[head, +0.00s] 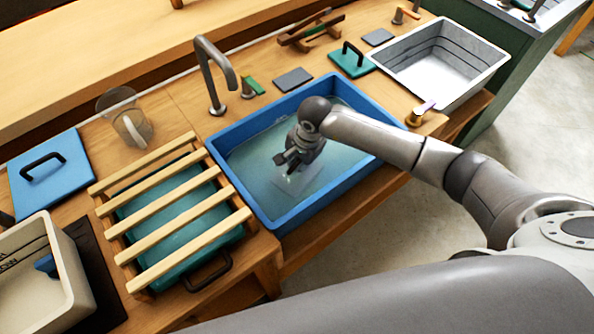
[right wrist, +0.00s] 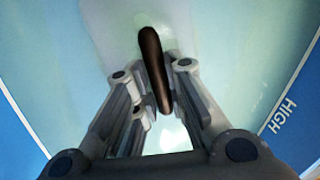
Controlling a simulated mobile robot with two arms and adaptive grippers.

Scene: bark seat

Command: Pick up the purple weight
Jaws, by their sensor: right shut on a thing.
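My right gripper (head: 284,160) reaches down into the blue basin (head: 222,165), over pale liquid. In the right wrist view its fingers are shut on a dark, long handle (right wrist: 153,68), which stands between them. Below the gripper in the head view a pale, see-through square plate (head: 308,184) shows in the basin. A pale patch surrounds the handle in the right wrist view; I cannot tell whether it is the same plate. No surface looks clearly purple, so I cannot confirm that the held thing is the purple weight. My left gripper is not in view.
A slatted wooden rack (head: 190,222) over a teal tray stands left of the basin. A blue plate with a black handle (head: 50,172) lies far left. A grey tap (head: 212,75) rises behind. A white sink (head: 455,62) and a teal plate (head: 351,60) are to the right.

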